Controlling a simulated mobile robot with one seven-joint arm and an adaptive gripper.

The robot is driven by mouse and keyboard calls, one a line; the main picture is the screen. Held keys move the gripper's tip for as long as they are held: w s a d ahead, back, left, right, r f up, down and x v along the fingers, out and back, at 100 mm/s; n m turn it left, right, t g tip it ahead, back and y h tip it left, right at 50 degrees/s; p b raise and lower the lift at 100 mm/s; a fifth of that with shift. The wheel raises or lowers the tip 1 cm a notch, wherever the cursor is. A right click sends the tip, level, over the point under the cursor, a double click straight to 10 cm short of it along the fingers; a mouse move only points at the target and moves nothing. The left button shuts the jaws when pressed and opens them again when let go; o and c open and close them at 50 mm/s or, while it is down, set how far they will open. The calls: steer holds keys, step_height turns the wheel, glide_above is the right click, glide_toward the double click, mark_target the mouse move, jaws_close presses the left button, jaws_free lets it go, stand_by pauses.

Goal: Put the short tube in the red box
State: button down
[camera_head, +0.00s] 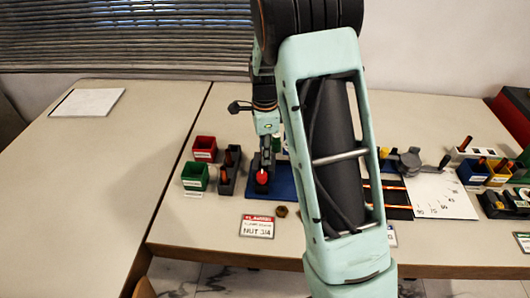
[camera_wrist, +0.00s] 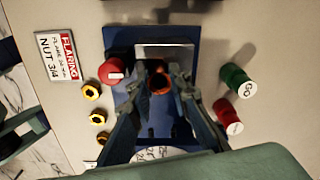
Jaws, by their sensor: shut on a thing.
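The short tube (camera_wrist: 160,82) shows in the wrist view as a small copper-coloured round end between my fingertips. My gripper (camera_wrist: 158,92) is shut on it, above the blue base (camera_wrist: 118,38). I cannot tell whether the tube's lower end touches anything. In the head view my gripper (camera_head: 266,152) is over the left part of the blue base (camera_head: 284,188), and the tube itself cannot be made out there. The red box (camera_head: 204,148) stands to the left of my gripper, with a pale label on its front. It is not seen in the wrist view.
A green box (camera_head: 195,176) stands just in front of the red box. Dark holders (camera_head: 227,172) stand between the boxes and my gripper. A red knob (camera_head: 262,177) is close to the gripper. A label card (camera_head: 257,227) and brass nuts (camera_wrist: 92,91) lie near the front edge.

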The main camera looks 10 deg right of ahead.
steer(key=c, duration=1.7)
jaws_free()
step_height(320, 180, up, 12)
